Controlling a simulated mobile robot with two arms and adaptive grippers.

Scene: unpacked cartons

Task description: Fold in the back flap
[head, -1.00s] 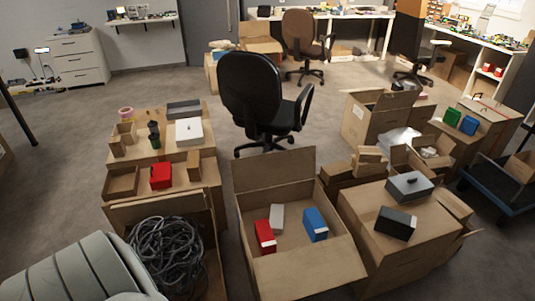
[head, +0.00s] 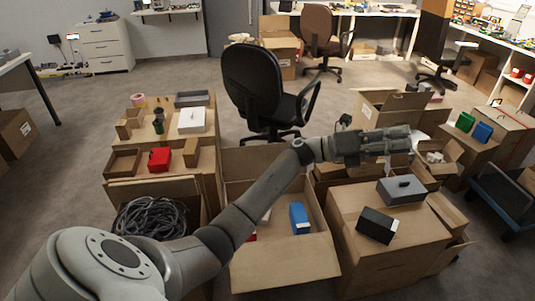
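An open carton (head: 318,238) stands in the lower middle of the head view. Its back flap (head: 252,162) stands up at the far edge, with its right part hidden behind my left arm. Its front flap (head: 285,269) hangs outward. A blue box (head: 299,218) lies inside; a red box (head: 252,238) and a pale box are mostly hidden by the arm. My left arm crosses over the carton. My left gripper (head: 408,142) is beyond and to the right of the back flap, pointing right, apart from it. Its finger opening is unclear. My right gripper is not in view.
A closed carton (head: 365,275) stands to the right, bearing a grey box (head: 400,190) and a black box (head: 377,226). A carton of black cable (head: 150,218) is at the left. An office chair (head: 262,95) stands behind the open carton.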

